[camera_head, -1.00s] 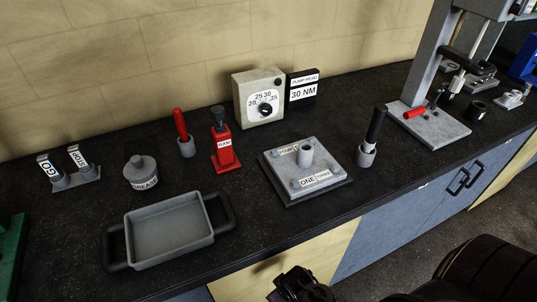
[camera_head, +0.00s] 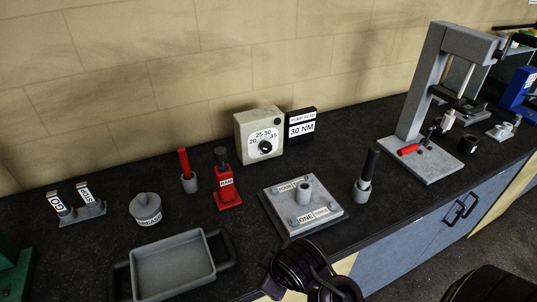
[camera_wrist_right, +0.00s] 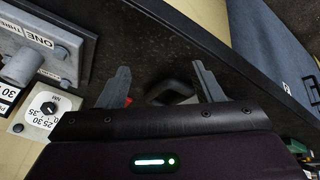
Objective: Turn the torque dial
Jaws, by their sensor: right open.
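The torque dial is a black knob (camera_head: 265,147) on the white face of a beige box (camera_head: 244,122) against the wall, marked 20, 25, 30 and 35. Its pointer is too small to read. A black sign (camera_head: 301,124) beside it reads PUMP HEAD 30 NM. In the right wrist view the dial (camera_wrist_right: 48,108) shows at the lower left, upside down. My right gripper (camera_wrist_right: 160,66) is open with nothing between its fingers, apart from the dial, above the bench's front side. In the head view only dark links of my arm show at the bottom; my left gripper is out of sight.
A grey plate with studs (camera_head: 303,207) lies in front of the dial box. A red RAM jack (camera_head: 226,182), a red-handled tool (camera_head: 187,170) and a black-handled tool (camera_head: 367,172) stand nearby. A grey tray (camera_head: 172,268) is front left, a press (camera_head: 424,90) right.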

